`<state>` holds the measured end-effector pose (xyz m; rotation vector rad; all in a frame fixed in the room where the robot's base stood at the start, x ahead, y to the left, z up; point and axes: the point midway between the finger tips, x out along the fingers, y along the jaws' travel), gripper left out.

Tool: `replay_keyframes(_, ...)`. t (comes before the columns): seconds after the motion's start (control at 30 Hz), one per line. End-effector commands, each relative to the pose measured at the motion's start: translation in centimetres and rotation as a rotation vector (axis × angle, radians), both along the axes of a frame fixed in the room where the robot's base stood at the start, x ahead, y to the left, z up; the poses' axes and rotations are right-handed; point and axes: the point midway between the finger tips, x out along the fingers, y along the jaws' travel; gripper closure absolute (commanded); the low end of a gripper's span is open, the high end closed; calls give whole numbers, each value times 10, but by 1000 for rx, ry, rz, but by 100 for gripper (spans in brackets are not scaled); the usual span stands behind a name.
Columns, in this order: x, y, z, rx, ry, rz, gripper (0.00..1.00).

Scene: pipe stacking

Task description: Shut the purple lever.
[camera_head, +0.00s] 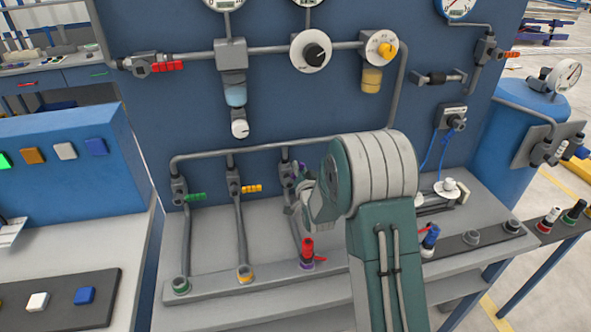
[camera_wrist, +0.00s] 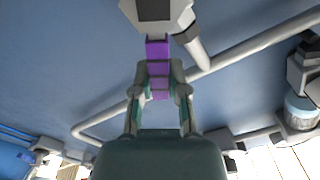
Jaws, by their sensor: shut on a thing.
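The purple lever (camera_wrist: 157,48) shows in the wrist view as a segmented purple handle coming off a grey valve body (camera_wrist: 158,10). My gripper (camera_wrist: 158,75) has one finger on each side of the lever and is shut on it. In the head view my gripper (camera_head: 300,192) is at the third valve (camera_head: 286,170) from the left on the low pipe row. My gripper and arm hide most of the purple lever there.
Valves with a green lever (camera_head: 195,197) and a yellow lever (camera_head: 252,188) stand to the left. A red-topped part (camera_head: 307,248) stands on the bench below my gripper. Pipes and gauges cover the blue panel (camera_head: 180,100) behind.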

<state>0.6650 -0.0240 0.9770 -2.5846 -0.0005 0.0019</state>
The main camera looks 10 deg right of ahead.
Motion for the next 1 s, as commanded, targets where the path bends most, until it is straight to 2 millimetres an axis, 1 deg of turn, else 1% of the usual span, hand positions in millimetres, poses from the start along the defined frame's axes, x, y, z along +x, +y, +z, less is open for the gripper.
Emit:
replay_keyframes(0.1,0,-7,-5,111,2,-3,100)
replay_keyframes(0.5,0,-23,-24,491,2,-4,100)
replay_keyframes(0.8,0,-28,-40,758,4,-5,100)
replay_keyframes(1.0,0,-30,-48,892,5,-6,100)
